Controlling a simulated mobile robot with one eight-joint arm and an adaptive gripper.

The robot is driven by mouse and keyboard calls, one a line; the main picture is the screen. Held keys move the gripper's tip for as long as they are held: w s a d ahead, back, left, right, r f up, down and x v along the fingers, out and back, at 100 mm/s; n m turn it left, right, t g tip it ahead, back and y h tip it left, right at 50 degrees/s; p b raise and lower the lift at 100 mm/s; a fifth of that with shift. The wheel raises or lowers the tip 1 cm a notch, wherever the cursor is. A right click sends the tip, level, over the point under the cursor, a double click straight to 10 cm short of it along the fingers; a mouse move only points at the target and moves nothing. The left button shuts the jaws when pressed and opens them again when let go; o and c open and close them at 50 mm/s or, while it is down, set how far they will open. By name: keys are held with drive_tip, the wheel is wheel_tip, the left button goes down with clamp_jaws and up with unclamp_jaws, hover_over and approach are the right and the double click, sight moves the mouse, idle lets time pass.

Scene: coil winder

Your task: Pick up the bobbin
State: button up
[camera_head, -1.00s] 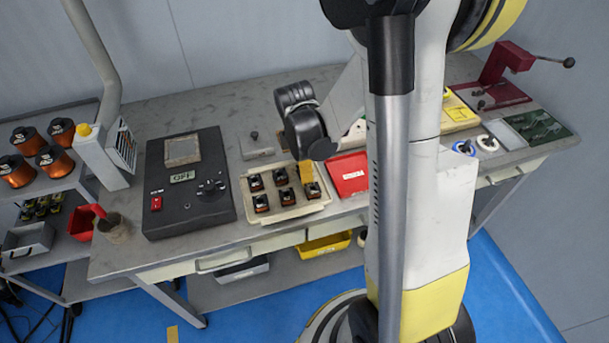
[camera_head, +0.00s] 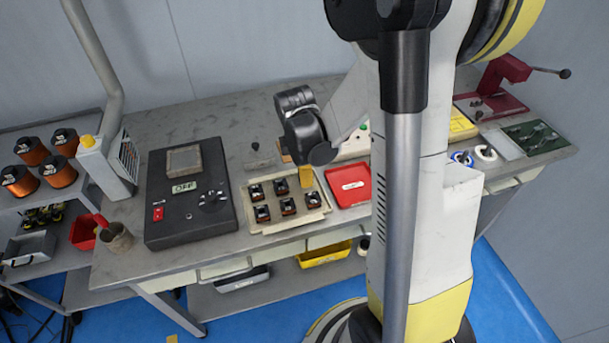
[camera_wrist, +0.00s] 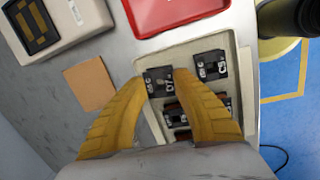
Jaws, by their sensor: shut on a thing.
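The bobbin (camera_wrist: 158,82), a small black-topped block with white marks, is between the yellow fingertips of my gripper (camera_wrist: 160,88) in the wrist view. The fingers are shut on it, over the corner of the beige tray (camera_wrist: 245,85). In the head view my gripper (camera_head: 306,177) points down at the tray (camera_head: 262,227), at its far right corner. Several similar bobbins sit in the tray, such as one (camera_head: 257,191) at its far left. In the head view the held bobbin is hidden behind the fingers. I cannot tell if it is clear of the tray.
A red tray (camera_head: 348,183) lies right of the beige tray. A dark control box (camera_head: 190,205) reading OFF stands to its left. Copper wire spools (camera_head: 30,150) stand on a shelf at left. The table's front edge is close to the tray.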

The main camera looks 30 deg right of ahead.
wheel_tip(320, 180, up, 2)
drive_tip(key=shift+r+p, duration=0.2)
drive_tip(key=shift+p, duration=0.25)
drive_tip(key=s+d+r+p, duration=0.4)
drive_tip(key=s+d+r, duration=0.1)
drive_tip(key=d, duration=0.5)
drive_tip(key=shift+s+r, duration=0.35)
drive_tip(key=shift+r, duration=0.45)
drive_tip(key=shift+d, duration=0.1)
